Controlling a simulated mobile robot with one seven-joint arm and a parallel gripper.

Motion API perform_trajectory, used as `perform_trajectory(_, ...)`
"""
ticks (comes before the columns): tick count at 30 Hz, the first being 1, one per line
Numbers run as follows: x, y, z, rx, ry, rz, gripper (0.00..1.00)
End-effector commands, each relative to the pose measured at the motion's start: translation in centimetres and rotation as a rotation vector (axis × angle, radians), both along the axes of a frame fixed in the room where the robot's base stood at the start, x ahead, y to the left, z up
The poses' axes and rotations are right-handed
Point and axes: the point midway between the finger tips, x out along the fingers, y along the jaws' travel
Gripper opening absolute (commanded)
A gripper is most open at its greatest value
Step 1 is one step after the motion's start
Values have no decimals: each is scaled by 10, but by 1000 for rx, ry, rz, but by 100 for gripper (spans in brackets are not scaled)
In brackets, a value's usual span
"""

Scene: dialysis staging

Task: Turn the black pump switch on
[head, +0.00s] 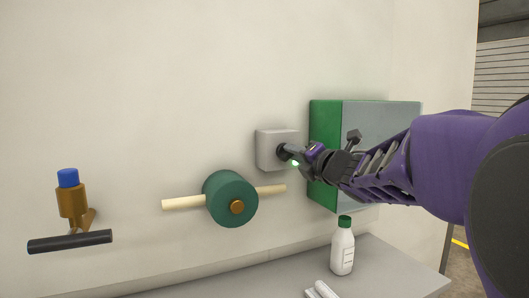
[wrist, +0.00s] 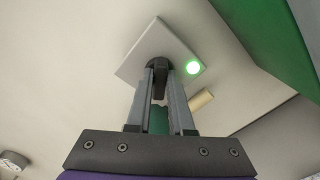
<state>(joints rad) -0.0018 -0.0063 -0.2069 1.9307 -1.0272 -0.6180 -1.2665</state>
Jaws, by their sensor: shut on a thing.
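The black pump switch (wrist: 157,66) is a dark knob on a light grey square plate (head: 268,148) on the wall. My gripper (head: 290,153) is at the knob, and its two fingers (wrist: 158,85) are shut on it from both sides. A round green light (wrist: 193,67) glows at the corner of the plate. The light also shows small and bright just below the fingertips in the head view (head: 295,163). The fingers hide part of the knob, so its exact angle is hard to tell.
A green and grey box (head: 325,150) stands out from the wall right of the plate, close to my arm. A green wheel (head: 225,199) with a pale bar is lower left. A brass valve with a blue cap (head: 70,200) is far left. A white bottle (head: 342,250) stands on the counter (head: 270,285).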

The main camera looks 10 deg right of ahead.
Motion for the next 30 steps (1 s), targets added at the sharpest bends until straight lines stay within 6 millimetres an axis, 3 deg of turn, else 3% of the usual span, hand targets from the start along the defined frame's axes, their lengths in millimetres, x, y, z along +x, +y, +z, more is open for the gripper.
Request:
perform_trajectory(9, 0, 0, 1, 100, 30, 0, 0)
perform_trajectory(24, 0, 0, 1, 116, 34, 1, 0)
perform_trajectory(25, 0, 0, 1, 116, 34, 1, 25)
perform_trajectory(29, 0, 0, 0, 115, 35, 0, 49)
perform_trajectory(30, 0, 0, 0, 114, 35, 0, 50)
